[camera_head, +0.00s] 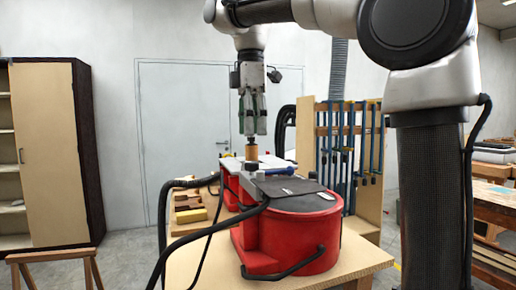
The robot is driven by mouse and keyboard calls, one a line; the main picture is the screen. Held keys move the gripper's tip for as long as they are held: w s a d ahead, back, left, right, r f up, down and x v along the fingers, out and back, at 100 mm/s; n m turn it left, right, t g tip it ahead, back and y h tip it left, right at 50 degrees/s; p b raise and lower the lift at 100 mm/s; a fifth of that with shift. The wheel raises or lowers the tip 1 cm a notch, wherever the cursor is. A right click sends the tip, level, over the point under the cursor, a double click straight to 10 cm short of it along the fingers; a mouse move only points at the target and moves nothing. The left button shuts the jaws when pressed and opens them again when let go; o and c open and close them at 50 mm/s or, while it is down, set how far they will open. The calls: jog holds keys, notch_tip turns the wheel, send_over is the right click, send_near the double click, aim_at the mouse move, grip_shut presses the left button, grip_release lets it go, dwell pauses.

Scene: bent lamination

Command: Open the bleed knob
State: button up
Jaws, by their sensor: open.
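The bleed knob appears to be the tan cylinder (251,153) on a dark collar above the red machine (300,239). It stands upright near the machine's back left, by a grey metal part. My gripper (252,131) points straight down above the knob, with its two fingers apart and nothing visible between them. The fingertips look just above the knob's top; I cannot tell whether they touch it. The knob's threads and any marking are too small to see.
Black hoses (163,228) loop at the machine's left, and a black handle (283,270) crosses its front. The machine stands on a wooden bench (352,262). A rack of blue clamps (349,150) stands behind to the right. Wooden blocks (190,214) lie behind the hoses.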

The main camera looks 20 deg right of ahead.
aim_at(251, 162)
jog(key=shift+w+a+f+m, duration=0.1)
jog(key=shift+w+f+m, duration=0.05)
jog(key=shift+m, duration=0.45)
jog(key=shift+w+f+m, duration=0.1)
jog(key=shift+m, duration=0.5)
notch_tip(251, 162, down, 8)
jog(key=shift+r, duration=0.2)
jog(key=c, duration=1)
